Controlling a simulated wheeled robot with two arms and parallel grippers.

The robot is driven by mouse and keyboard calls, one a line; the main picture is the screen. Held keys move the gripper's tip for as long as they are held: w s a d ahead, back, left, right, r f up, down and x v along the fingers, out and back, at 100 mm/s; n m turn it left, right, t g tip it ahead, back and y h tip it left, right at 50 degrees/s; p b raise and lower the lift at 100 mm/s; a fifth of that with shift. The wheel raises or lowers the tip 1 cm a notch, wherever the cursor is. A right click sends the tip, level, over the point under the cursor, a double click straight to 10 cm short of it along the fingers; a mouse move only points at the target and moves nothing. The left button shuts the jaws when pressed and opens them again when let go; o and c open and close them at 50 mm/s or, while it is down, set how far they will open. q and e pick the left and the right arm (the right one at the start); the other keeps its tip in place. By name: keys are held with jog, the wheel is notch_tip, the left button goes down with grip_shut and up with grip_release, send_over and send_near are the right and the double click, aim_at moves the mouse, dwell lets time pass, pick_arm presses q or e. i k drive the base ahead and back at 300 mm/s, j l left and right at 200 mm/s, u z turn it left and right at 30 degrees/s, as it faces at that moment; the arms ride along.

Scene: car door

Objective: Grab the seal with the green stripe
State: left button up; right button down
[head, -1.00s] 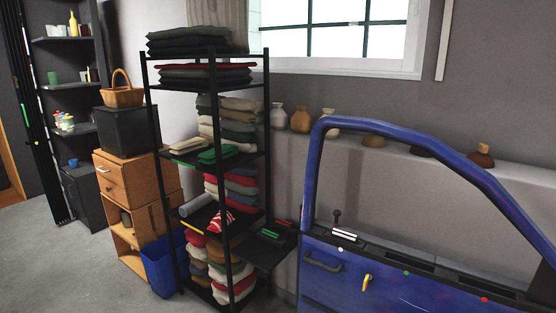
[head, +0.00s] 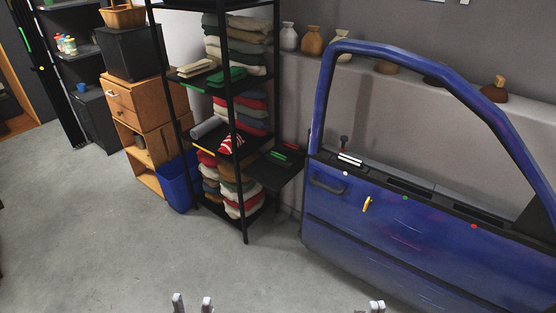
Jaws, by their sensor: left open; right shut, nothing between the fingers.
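A small dark piece with a green stripe (head: 278,155), which looks like the seal, lies on the black side shelf (head: 266,176) between the rack and the car door. A similar dark piece with a red stripe (head: 291,147) lies just behind it. A white-striped piece (head: 350,160) sits on the top edge of the blue car door (head: 345,215). My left gripper (head: 192,304) shows only its fingertips at the bottom edge, spread apart and empty. My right gripper (head: 376,307) is at the bottom edge further right, fingertips together. Both are well apart from the shelf.
A black rack (head: 245,212) with folded cloths stands left of the side shelf. A blue bin (head: 176,187) and wooden drawers (head: 133,104) stand further left. The grey floor (head: 100,240) in front is clear. The door fills the right side.

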aim_at(277, 158)
jog(key=i+j+z, duration=0.1)
jog(key=i+j, duration=0.25)
jog(key=i+j+z, duration=0.1)
jog(key=i+j, duration=0.3)
jog(key=i+j+z, duration=0.1)
jog(key=i+j, duration=0.25)
jog(key=i+j+z, duration=0.1)
jog(key=i+j, duration=0.25)
jog(key=j, duration=0.2)
jog(key=i+j+z, duration=0.1)
jog(key=i+j, duration=0.2)
jog(key=j, duration=0.15)
jog(key=i+j+z, duration=0.1)
jog(key=i+j, duration=0.2)
jog(key=j, duration=0.2)
jog(key=i, duration=0.25)
